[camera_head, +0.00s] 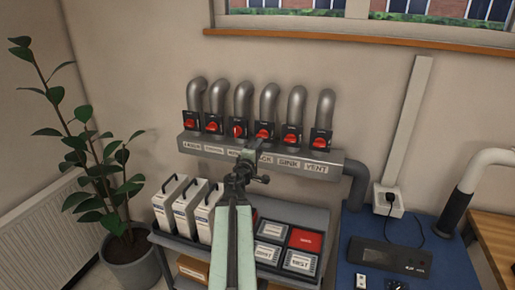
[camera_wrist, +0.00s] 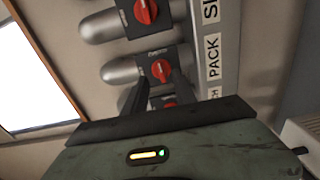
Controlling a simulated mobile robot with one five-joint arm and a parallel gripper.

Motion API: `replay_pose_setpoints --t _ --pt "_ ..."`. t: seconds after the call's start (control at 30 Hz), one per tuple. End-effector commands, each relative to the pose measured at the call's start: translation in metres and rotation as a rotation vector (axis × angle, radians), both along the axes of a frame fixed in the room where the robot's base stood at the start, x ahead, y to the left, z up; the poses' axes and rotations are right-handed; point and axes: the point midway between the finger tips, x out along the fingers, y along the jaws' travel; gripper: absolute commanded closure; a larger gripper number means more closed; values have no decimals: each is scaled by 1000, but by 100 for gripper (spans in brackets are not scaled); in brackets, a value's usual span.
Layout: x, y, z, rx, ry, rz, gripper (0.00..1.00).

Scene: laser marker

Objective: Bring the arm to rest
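My arm reaches up from the bottom middle of the head view to the duct manifold (camera_head: 330,168) on the wall. My gripper (camera_head: 258,148) is in front of the manifold, just below the fourth red valve knob (camera_head: 264,133) from the left. In the wrist view, two dark fingers of my gripper (camera_wrist: 159,82) stand apart with a gap between them. The PACK knob (camera_wrist: 160,70) shows beyond the fingertips, and another red knob (camera_wrist: 169,105) shows within the gap. I see nothing held. Whether a finger touches a knob is unclear.
A grey cart (camera_head: 335,218) with white canisters (camera_head: 163,203) and labelled boxes (camera_head: 307,239) stands below the manifold. A potted plant (camera_head: 130,258) is on the left. A blue bench (camera_head: 440,262) with a black device (camera_head: 388,257) and a fume pipe (camera_head: 460,205) is on the right.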

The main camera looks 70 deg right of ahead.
Motion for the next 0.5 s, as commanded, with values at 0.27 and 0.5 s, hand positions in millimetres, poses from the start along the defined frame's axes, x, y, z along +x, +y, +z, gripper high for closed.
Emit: replay_pose_setpoints --t 0.27,0.5 --pt "-7 -3 0 0 0 -9 67" --pt "20 4 0 0 0 27 67"
